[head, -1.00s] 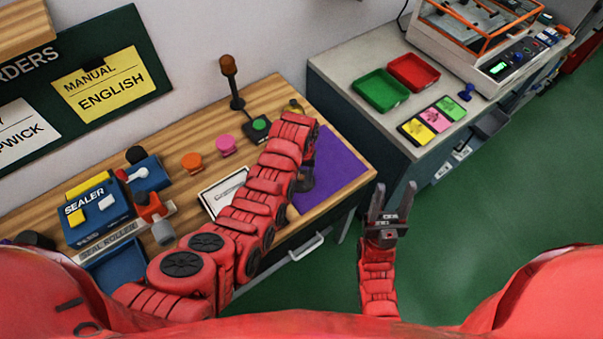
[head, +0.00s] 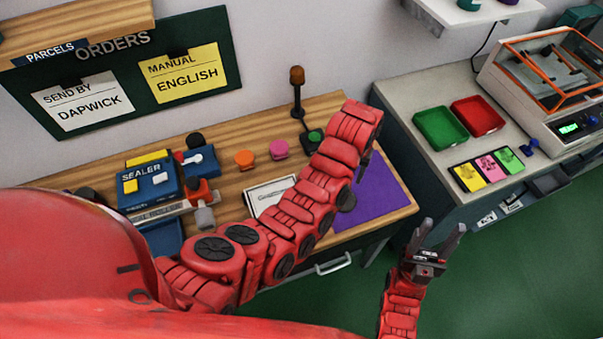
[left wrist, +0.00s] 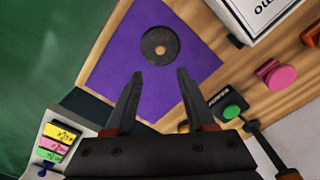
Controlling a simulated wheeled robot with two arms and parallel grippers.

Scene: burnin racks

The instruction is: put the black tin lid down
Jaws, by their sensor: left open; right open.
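The black tin lid (left wrist: 160,46) is a dark round piece with a small brownish centre. It lies on the purple mat (left wrist: 118,62) in the left wrist view. In the head view the lid (head: 345,199) shows partly beside my left arm, on the mat (head: 382,196). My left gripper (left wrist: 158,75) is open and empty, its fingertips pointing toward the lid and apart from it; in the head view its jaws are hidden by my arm. My right gripper (head: 441,229) is open and empty, in front of the bench over the green floor.
The wooden bench also holds an orange knob (head: 244,158), a pink knob (head: 279,149), a white card box (head: 268,197), a lamp post (head: 297,90) and the blue sealer (head: 150,186). Green (head: 440,128) and red (head: 478,115) trays stand on the grey counter at right.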

